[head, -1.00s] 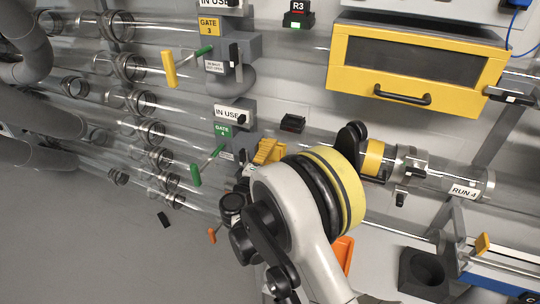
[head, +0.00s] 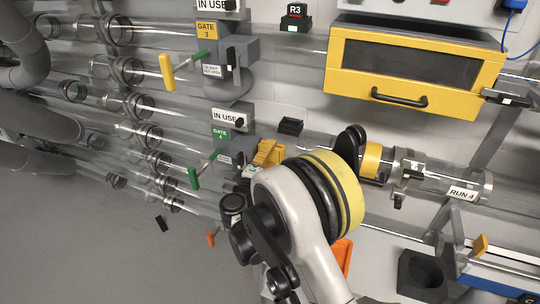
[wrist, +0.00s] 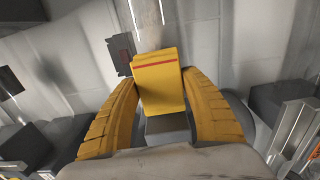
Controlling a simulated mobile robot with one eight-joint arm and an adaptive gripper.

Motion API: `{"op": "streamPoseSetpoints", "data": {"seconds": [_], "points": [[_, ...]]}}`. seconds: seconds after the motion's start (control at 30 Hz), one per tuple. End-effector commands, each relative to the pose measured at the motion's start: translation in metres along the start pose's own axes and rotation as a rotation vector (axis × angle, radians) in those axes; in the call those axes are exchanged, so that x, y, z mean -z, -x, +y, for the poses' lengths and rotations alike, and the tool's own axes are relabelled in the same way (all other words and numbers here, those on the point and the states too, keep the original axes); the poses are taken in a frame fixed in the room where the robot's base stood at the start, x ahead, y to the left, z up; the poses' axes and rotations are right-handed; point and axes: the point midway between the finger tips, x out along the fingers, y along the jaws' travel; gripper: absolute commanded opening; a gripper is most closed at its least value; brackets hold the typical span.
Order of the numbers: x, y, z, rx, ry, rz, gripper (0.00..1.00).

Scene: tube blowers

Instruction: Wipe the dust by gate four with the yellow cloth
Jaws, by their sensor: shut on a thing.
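In the wrist view my gripper (wrist: 160,112) has yellow ribbed fingers closed on a yellow cloth (wrist: 160,82) with a red stripe. The cloth stands up between the fingers over a grey block. In the head view my gripper's yellow finger (head: 268,152) shows just right of the gate four unit, whose green label (head: 221,135) sits below an IN USE sign (head: 231,117). A green-ended handle (head: 194,178) sticks out at its lower left. The cloth is hidden by my arm in the head view. I cannot make out any dust.
Gate three (head: 207,30) with its yellow handle (head: 167,72) is above. Clear tubes run left and right across the wall. A yellow-framed box (head: 414,100) is at upper right. The RUN 4 tube (head: 460,190) lies right of my arm. A grey block with a hole (head: 422,275) is at lower right.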

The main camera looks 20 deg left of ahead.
Motion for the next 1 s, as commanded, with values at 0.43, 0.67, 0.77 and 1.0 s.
{"op": "streamPoseSetpoints", "data": {"seconds": [0.43, 0.67, 0.77, 1.0], "points": [[0.000, -0.008, 0.000, 0.000, 0.000, 0.000, 0.30], [-0.010, -0.007, 0.000, 0.000, 0.000, 0.000, 0.30], [-0.020, -0.007, 0.000, 0.000, 0.000, 0.000, 0.30], [-0.036, -0.006, 0.000, 0.000, 0.000, 0.000, 0.30]]}}
